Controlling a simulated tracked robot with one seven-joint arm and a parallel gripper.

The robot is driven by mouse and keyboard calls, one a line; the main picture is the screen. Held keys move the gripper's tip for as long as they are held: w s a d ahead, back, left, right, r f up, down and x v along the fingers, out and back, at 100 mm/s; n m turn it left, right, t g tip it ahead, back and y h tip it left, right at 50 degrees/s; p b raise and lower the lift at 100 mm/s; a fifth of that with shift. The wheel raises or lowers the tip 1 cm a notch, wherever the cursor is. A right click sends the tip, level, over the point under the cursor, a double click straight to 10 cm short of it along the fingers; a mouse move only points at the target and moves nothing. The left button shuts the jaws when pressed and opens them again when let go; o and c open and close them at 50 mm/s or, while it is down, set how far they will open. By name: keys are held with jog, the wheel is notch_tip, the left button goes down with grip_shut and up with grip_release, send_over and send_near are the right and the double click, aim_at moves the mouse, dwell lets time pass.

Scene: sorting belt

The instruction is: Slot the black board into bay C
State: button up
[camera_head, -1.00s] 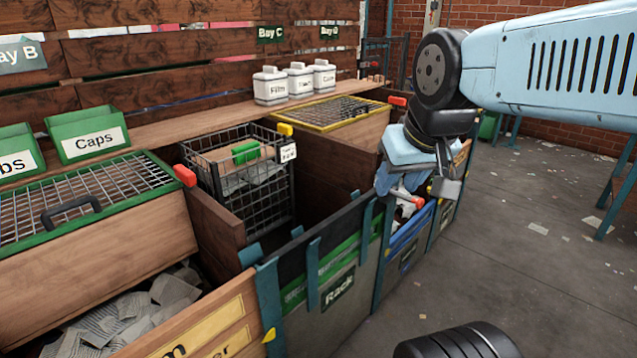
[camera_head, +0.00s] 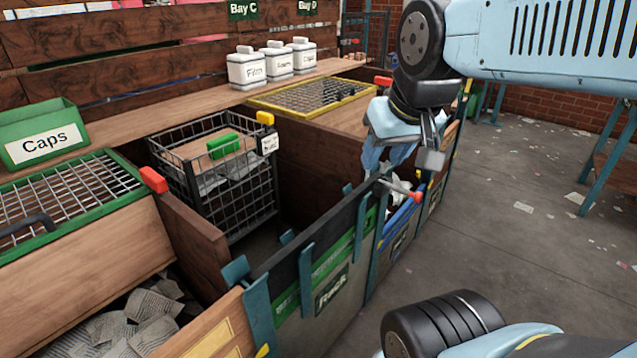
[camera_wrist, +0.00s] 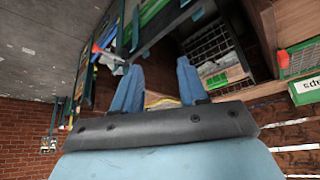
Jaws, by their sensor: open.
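A long black board (camera_head: 307,243) stands on edge along the front of the open bay below the Bay C sign (camera_head: 243,10). Teal brackets (camera_head: 306,275) stand along it, and a green band and a Rack label show below its dark upper strip. I cannot tell whether it sits fully in its slots. My gripper (camera_head: 385,168) is open and empty, pointing down near the board's far right end. In the wrist view the two blue fingers (camera_wrist: 159,76) are apart with nothing between them, and the dark board (camera_wrist: 172,22) shows beyond them.
A black wire basket (camera_head: 275,195) with a green item (camera_head: 222,146) stands in the bay behind the board. Wooden dividers (camera_head: 190,235) flank the bay. A green-framed mesh lid (camera_head: 60,215) is at left, a yellow-framed one (camera_head: 312,94) at right. Grey floor (camera_head: 500,230) at right is open.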

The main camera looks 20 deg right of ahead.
jog(key=shift+o, duration=1.2)
jog(key=shift+w, duration=0.15)
jog(key=shift+o, duration=0.4)
jog(key=shift+w, duration=0.35)
jog(key=m+g, duration=0.6)
jog(key=m, duration=0.5)
send_over(326, 226)
jog(key=w, duration=0.2)
notch_tip(326, 226, down, 25)
jog(key=f, duration=1.4)
jog(key=shift+w+d, duration=0.25)
jog(key=shift+d, duration=0.15)
grip_shut()
